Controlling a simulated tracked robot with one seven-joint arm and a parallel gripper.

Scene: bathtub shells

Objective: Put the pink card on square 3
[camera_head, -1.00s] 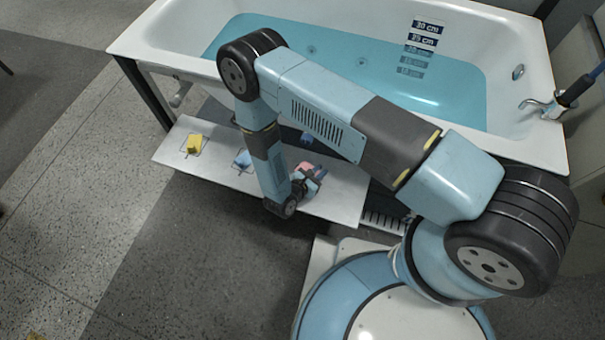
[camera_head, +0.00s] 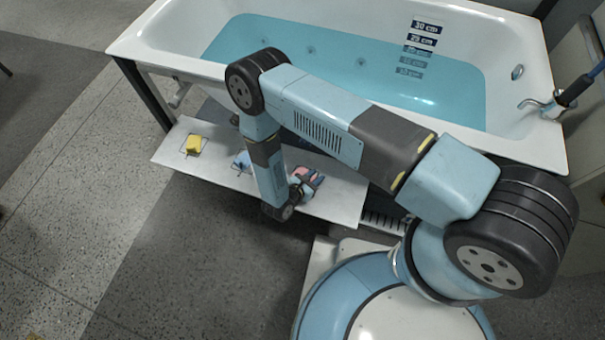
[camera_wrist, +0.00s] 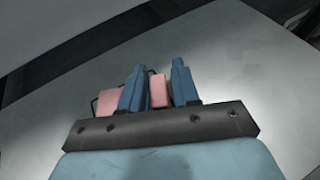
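The pink card (camera_head: 316,171) is at the right part of the white board, partly hidden by my gripper (camera_head: 305,183). In the wrist view, my gripper (camera_wrist: 158,88) has its two blue fingers apart. A raised pink part of the card (camera_wrist: 158,92) shows in the narrow gap between them, and a lower pink part shows left of the left finger. Whether the fingers press on it cannot be told. Thin outlined squares are drawn on the board; I cannot read any numbers, so square 3 cannot be identified.
The white board (camera_head: 345,190) lies along the bathtub (camera_head: 545,135), which holds blue water. A yellow card (camera_head: 194,145) sits in an outlined square at the board's left, and a blue card (camera_head: 242,159) sits right of it. Floor in front is clear.

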